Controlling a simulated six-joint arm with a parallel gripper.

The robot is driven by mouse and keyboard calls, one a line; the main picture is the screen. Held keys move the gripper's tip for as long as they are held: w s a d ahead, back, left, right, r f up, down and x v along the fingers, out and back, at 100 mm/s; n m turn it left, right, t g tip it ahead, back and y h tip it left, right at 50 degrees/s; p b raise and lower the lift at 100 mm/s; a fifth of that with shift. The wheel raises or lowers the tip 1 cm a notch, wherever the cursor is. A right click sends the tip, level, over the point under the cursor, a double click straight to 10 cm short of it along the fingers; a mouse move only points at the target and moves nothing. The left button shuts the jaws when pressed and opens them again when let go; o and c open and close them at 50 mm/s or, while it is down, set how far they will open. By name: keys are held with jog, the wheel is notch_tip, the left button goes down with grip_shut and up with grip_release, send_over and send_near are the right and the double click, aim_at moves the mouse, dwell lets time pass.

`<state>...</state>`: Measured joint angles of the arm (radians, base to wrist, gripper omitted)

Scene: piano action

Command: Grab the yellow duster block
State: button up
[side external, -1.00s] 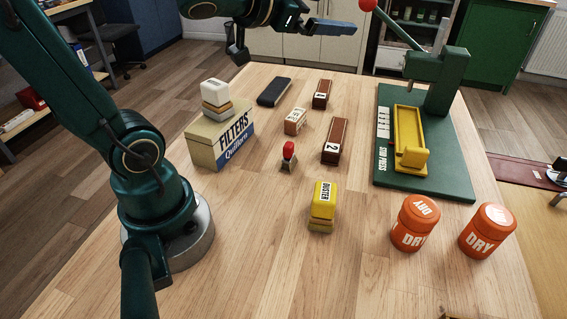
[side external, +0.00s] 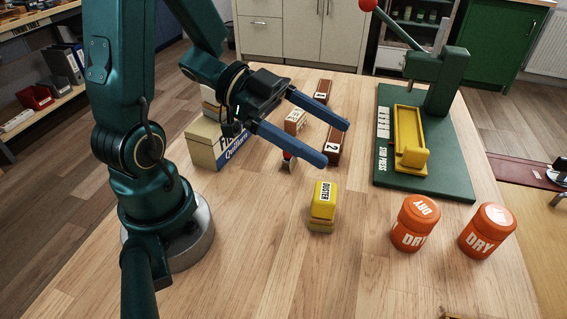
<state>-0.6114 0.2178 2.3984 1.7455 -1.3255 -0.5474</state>
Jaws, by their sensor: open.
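The yellow duster block (side external: 323,205) stands upright on the wooden table, with a yellow top lettered DUSTER and a tan lower part. My gripper (side external: 337,143) is open and empty, its two blue fingers spread apart. It hangs above the table, up and behind the duster block in the side view, and does not touch it. The fingers partly cover the red-topped piece and the brown blocks behind them.
Two orange DRY jars (side external: 415,222) stand right of the duster block. A green press (side external: 425,185) with a yellow holder is at the back right. Brown numbered blocks (side external: 333,152) and a FILTERS box (side external: 203,146) stand behind.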

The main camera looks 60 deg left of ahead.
aim_at(323, 206)
notch_tip(323, 206, down, 11)
jog(key=shift+f, duration=0.1)
jog(key=shift+x, duration=2.55)
jog(key=c, duration=1.4)
